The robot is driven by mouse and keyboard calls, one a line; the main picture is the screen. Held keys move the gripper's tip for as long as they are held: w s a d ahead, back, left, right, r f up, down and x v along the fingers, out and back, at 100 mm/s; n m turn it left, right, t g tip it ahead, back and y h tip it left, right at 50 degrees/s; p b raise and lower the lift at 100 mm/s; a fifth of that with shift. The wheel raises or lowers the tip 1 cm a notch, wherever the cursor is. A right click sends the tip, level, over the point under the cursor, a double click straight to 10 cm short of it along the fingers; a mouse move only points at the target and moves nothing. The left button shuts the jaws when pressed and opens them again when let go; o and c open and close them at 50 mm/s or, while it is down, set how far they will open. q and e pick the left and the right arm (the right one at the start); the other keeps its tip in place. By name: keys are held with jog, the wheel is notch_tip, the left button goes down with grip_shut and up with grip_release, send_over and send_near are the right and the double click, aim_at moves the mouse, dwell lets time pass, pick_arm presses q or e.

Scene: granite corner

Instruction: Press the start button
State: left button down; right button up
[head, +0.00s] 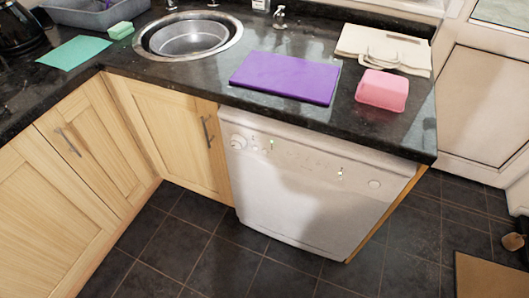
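A white dishwasher (300,205) stands under the dark counter, with its door shut. Its control panel runs along the top of the front. A round dial (238,142) is at the panel's left end. A small green light (271,142) shows to the right of the dial. A small bright white spot (340,172) lies right of the middle, and a round button (375,184) is at the right end. The labels are too small to read, so I cannot tell which control is the start button. Neither of my grippers is in view.
A dark granite counter (215,80) overhangs the dishwasher. A purple board (286,77), a pink block-like item (381,91), beige cloth bag (385,48) and metal sink (188,38) are on it. Wooden cupboards (168,135) adjoin at left. The tiled floor (225,255) in front is clear.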

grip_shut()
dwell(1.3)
